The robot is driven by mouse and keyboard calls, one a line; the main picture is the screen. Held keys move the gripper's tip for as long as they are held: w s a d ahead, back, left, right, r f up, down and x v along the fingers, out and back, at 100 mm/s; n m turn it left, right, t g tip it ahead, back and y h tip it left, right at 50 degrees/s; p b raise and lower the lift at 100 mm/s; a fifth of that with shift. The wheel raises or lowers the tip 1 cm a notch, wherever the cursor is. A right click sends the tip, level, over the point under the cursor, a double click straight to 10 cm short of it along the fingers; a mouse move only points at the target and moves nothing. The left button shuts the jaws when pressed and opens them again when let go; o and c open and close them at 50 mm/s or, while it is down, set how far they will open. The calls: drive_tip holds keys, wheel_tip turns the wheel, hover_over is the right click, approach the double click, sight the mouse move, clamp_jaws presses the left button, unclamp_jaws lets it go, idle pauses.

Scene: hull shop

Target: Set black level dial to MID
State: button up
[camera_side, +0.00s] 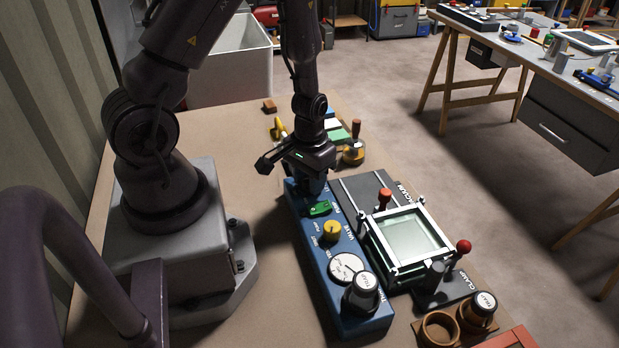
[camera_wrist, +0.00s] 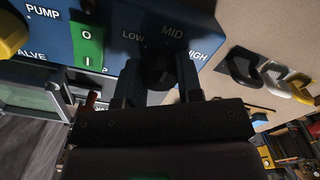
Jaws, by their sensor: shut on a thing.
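The black level dial (camera_wrist: 158,68) sits on the blue control box (camera_side: 322,268), with LOW, MID (camera_wrist: 172,32) and HIGH printed around it in the wrist view. My gripper (camera_wrist: 157,80) has one finger on each side of the dial and is shut on it. In the side view my gripper (camera_side: 312,188) is at the far end of the box and hides the dial. The dial is dark and partly covered by my gripper, so I cannot tell which label it points to.
A green rocker switch (camera_side: 320,208) and a yellow knob (camera_side: 332,232) sit close beside my gripper on the box. A white gauge (camera_side: 347,267) and a black-sided knob (camera_side: 363,293) are nearer the front. A glass-topped clamp frame (camera_side: 408,235) with red-knobbed levers stands to the right.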

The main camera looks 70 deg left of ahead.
idle(0.3)
drive_tip(key=o, duration=0.9)
wheel_tip(320, 180, up, 13)
drive_tip(key=shift+s, duration=0.1)
wheel_tip(320, 180, up, 17)
drive_tip(key=m+t, duration=0.6)
hover_over(305, 182)
drive_tip(key=s+d, duration=0.5)
drive_tip(key=d, duration=0.4)
drive_tip(key=shift+w+r, duration=0.15)
drive_tip(key=shift+w, duration=0.1)
